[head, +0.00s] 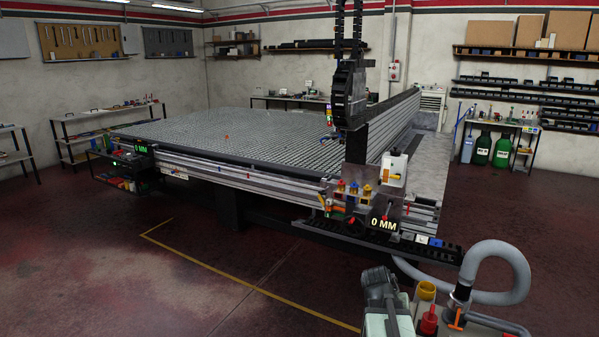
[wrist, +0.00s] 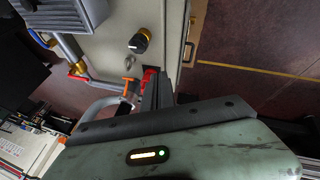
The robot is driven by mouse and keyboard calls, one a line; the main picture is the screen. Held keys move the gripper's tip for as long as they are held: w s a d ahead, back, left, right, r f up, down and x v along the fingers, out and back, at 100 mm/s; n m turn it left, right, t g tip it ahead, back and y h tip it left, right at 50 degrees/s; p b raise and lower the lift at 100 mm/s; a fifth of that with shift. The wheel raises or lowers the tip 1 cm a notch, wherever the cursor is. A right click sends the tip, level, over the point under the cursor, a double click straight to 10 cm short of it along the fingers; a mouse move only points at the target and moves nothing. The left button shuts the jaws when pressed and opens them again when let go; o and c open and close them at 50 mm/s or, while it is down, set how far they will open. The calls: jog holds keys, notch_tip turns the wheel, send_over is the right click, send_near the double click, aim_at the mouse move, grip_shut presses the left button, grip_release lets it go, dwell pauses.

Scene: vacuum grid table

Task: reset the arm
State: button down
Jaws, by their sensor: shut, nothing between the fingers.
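My gripper (wrist: 157,88) shows in the wrist view as dark fingers held together, with nothing between them. It points toward a light cabinet (wrist: 110,42) that has a black and yellow knob (wrist: 139,41). A red part (wrist: 149,76) and an orange handle (wrist: 128,85) lie just beyond and beside the fingertips. I cannot tell whether the fingers touch the red part. In the head view a grey-green part of my arm (head: 386,310) shows at the bottom edge; the fingertips cannot be made out there.
In the head view, an orange valve handle (head: 456,318), a red part (head: 429,320), a yellow cap (head: 426,290) and a thick grey hose (head: 513,268) stand close to my arm. The large grid table (head: 215,130) is behind. The floor (head: 120,270) at left is clear.

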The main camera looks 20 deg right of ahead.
jog(key=w+a+n+y+p, duration=0.1)
jog(key=w+a, duration=0.1)
jog(key=a, duration=0.6)
jog(key=w+a+n+y+p, duration=0.1)
jog(key=w+a+n, duration=0.15)
jog(key=a, duration=0.55)
jog(key=s+a+n+g+y, duration=0.1)
jog(key=s+a+n+y, duration=0.1)
jog(key=a, duration=1.4)
jog(key=shift+s+a+n+g+y, duration=0.35)
jog(key=shift+s+y, duration=0.45)
jog(key=shift+s, duration=0.3)
